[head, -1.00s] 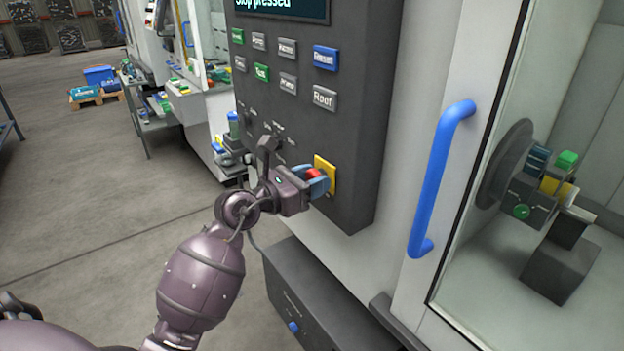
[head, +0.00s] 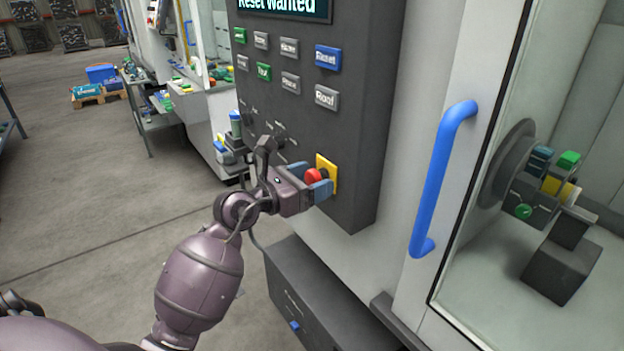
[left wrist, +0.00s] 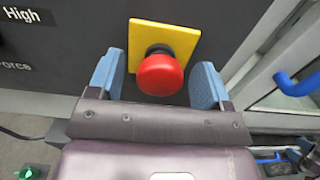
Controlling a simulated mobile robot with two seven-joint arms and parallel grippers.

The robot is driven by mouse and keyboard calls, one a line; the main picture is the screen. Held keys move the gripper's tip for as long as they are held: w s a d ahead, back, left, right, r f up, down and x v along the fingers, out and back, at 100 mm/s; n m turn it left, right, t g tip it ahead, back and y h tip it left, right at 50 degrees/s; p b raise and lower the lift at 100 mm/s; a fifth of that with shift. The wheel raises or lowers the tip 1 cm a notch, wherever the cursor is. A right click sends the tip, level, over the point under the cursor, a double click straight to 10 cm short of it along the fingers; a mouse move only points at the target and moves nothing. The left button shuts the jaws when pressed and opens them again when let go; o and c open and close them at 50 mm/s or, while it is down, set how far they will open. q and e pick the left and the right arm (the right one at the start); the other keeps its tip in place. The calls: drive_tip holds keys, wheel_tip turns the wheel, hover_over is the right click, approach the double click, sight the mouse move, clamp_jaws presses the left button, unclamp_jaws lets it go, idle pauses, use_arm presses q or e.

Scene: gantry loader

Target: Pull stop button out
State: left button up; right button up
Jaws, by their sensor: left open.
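The red stop button (head: 313,176) sits on a yellow square plate (head: 327,174) low on the dark control panel. In the left wrist view the red button (left wrist: 160,75) stands out from its yellow plate (left wrist: 150,36), with a dark stem showing behind the cap. My left gripper (head: 318,184) is at the button, and its blue fingers (left wrist: 158,88) are open on either side of the cap with gaps. The panel's screen (head: 290,6) reads "Reset Wanted".
Above the button are rows of panel keys, with a blue Reset key (head: 327,58) at the right. A blue door handle (head: 440,180) and a glass door stand to the right. A dark box (head: 315,305) is below the panel. Open floor (head: 90,200) lies to the left.

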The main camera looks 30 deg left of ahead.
use_arm(q)
drive_tip(key=shift+v, duration=4)
use_arm(e)
drive_tip(key=shift+r, duration=0.15)
drive_tip(key=shift+s, duration=0.1)
